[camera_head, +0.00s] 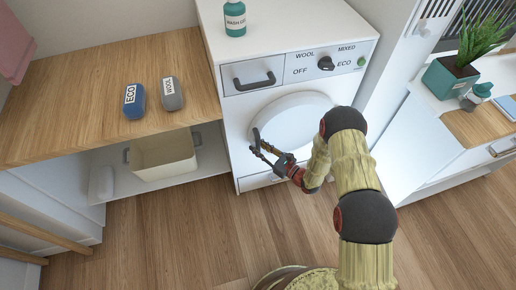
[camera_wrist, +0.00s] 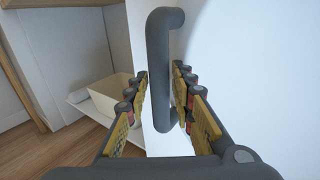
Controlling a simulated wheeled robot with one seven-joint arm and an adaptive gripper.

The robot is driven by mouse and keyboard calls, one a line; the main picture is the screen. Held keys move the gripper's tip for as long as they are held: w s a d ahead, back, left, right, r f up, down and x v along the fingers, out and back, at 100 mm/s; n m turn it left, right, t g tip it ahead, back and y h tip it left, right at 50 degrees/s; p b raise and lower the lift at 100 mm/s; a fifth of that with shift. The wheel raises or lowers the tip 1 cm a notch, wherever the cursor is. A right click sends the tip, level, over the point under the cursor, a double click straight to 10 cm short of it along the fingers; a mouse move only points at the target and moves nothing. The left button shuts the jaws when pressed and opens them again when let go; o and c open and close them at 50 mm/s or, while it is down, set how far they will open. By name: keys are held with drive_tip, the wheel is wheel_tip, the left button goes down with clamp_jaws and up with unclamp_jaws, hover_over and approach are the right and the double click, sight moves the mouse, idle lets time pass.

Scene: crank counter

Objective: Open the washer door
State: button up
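The washer (camera_head: 235,108) is a white front-loader with a round door (camera_head: 295,118) that looks shut. A dark grey upright door handle (camera_head: 256,141) is on the door's left side. My gripper (camera_head: 262,150) is at this handle. In the wrist view the handle (camera_wrist: 160,70) stands between the two open fingers of my gripper (camera_wrist: 162,90). A gap shows between the handle and the left finger; the right finger is close to it, and I cannot tell whether it touches. My arm hides the lower right part of the door.
A wooden counter (camera_head: 75,95) with blue and grey labelled blocks is left of the washer. Below it, a cream bin (camera_head: 163,155) stands on a shelf. A green bottle (camera_head: 235,18) is on the washer. The floor in front is clear.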

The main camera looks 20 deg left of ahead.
drive_tip(key=shift+a, duration=0.1)
drive_tip(key=shift+c, duration=1.2)
drive_tip(key=c, duration=0.4)
